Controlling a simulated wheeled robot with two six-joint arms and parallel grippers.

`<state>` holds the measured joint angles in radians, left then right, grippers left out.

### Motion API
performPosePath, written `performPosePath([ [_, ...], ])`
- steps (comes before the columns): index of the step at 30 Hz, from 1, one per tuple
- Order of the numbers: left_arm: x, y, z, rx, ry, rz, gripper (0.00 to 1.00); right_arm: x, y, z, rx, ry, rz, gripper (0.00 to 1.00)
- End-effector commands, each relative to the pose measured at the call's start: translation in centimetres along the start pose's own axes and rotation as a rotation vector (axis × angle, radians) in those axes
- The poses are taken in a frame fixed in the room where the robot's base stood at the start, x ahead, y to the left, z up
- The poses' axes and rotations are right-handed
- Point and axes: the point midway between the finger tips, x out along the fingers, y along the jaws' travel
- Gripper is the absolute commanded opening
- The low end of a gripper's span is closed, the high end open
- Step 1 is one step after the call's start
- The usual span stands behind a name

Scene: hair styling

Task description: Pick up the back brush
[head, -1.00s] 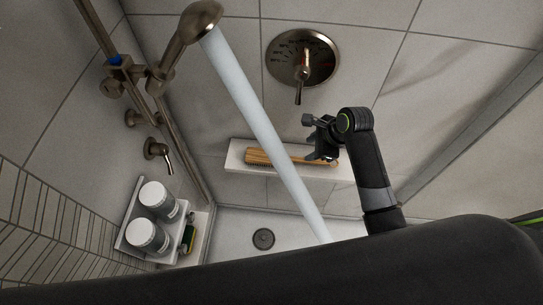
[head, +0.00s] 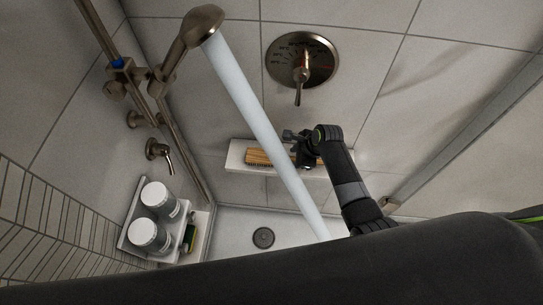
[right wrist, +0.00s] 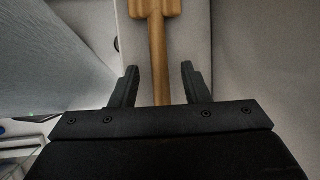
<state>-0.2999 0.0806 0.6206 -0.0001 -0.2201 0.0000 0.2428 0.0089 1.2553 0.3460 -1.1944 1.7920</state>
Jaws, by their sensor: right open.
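The back brush (head: 265,157) is wooden with dark bristles and lies on a white wall shelf (head: 236,160). Its left end shows in the head view; my right gripper (head: 300,146) and the water stream cover part of the rest. In the right wrist view the brush's tan handle (right wrist: 158,62) runs between the two open fingers of my right gripper (right wrist: 160,80). Gaps show on both sides of the handle, and the fingers do not close on it. The wider brush part is at the top of that view. My left gripper is not in view.
A water stream (head: 262,125) falls from the shower head (head: 203,24) across the shelf front. A control dial (head: 320,58) is on the wall above. Two white jars (head: 157,198) stand on a lower left shelf. The floor by the drain (head: 263,238) is clear.

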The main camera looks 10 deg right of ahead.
Motion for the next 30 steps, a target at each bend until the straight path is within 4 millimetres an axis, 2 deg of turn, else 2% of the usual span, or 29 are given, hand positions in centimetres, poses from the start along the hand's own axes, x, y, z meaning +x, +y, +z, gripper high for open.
performPosePath([
  [6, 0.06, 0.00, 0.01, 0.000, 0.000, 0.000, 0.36, 1.34, 0.00, -0.02, -0.001, 0.000, -0.001, 0.42],
  [14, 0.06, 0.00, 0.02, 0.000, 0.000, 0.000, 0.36, 1.39, 0.01, -0.02, -0.001, 0.000, -0.001, 0.41],
  [23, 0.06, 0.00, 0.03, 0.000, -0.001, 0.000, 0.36, 1.38, 0.02, -0.02, 0.000, 0.000, -0.001, 0.01],
  [30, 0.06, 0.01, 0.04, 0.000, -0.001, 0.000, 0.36, 1.36, 0.00, 0.00, 0.000, 0.000, -0.002, 0.00],
])
